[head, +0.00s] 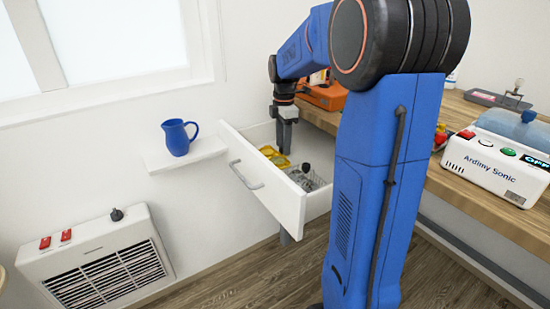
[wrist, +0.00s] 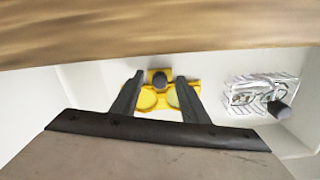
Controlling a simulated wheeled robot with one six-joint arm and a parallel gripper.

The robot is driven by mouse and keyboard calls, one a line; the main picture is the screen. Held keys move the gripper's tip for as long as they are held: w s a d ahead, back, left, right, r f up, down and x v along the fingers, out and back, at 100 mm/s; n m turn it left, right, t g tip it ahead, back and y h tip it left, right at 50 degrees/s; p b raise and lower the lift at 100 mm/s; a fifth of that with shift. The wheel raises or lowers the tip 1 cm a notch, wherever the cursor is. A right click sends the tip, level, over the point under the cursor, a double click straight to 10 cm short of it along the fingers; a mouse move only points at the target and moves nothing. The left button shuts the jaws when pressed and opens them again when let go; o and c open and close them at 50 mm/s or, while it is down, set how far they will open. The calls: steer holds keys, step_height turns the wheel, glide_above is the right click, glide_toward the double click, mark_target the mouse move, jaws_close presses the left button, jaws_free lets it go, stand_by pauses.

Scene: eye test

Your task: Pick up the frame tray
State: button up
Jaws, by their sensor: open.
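An open white drawer (head: 268,193) holds two items, and I cannot tell for certain which is the frame tray. One is a yellow piece (head: 268,151) with rounded openings and a dark knob; it also shows in the wrist view (wrist: 148,99). The other is a clear or wire-like tray (head: 316,181) with a dark knob, at the right in the wrist view (wrist: 242,92). My gripper (head: 285,148) points down into the drawer above the yellow piece. In the wrist view my open fingers (wrist: 159,80) lie either side of its knob; contact is unclear.
A wooden counter (head: 470,184) runs along the right, and its edge fills the top of the wrist view. A white device (head: 495,165) stands on it. A blue jug (head: 178,138) sits on a wall shelf (head: 160,161). A heater (head: 97,268) is at lower left.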

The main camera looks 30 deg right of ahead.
jaws_close()
steer(key=shift+r, duration=0.1)
